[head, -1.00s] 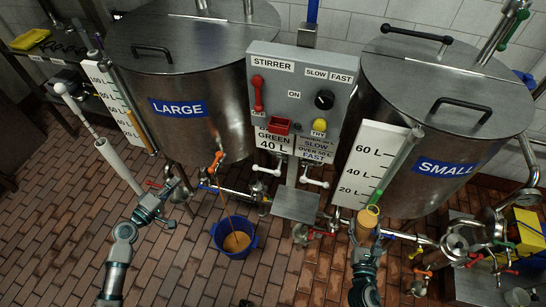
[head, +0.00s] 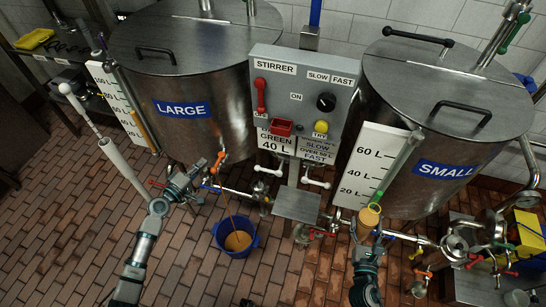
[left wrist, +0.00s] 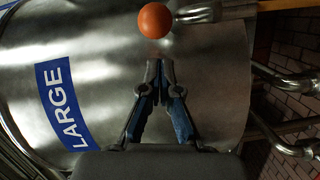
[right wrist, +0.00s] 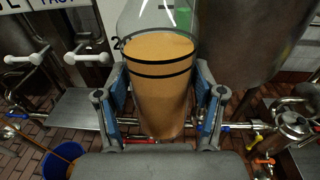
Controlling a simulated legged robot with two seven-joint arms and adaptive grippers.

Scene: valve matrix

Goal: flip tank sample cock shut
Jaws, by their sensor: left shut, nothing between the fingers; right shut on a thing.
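The sample cock with its orange knob (head: 219,160) is low on the front of the LARGE tank (head: 190,85). A thin brown stream falls below it into a blue bucket (head: 236,241) holding orange-brown liquid. My left gripper (head: 205,167) is shut and empty close beside the cock. In the left wrist view, the orange knob (left wrist: 155,20) lies just beyond the closed fingertips (left wrist: 161,64), with a visible gap. My right gripper (right wrist: 163,98) is shut around a clear measuring vessel (right wrist: 160,75) of orange liquid with black rings. That vessel also shows in the head view (head: 369,216).
A grey stirrer control box (head: 305,95) stands between the tanks, with white-handled valves and a small metal shelf (head: 297,206) below. The SMALL tank (head: 440,130) and its pipes are right. A white upright tube (head: 120,165) stands left of my left arm. Brick floor is open around the bucket.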

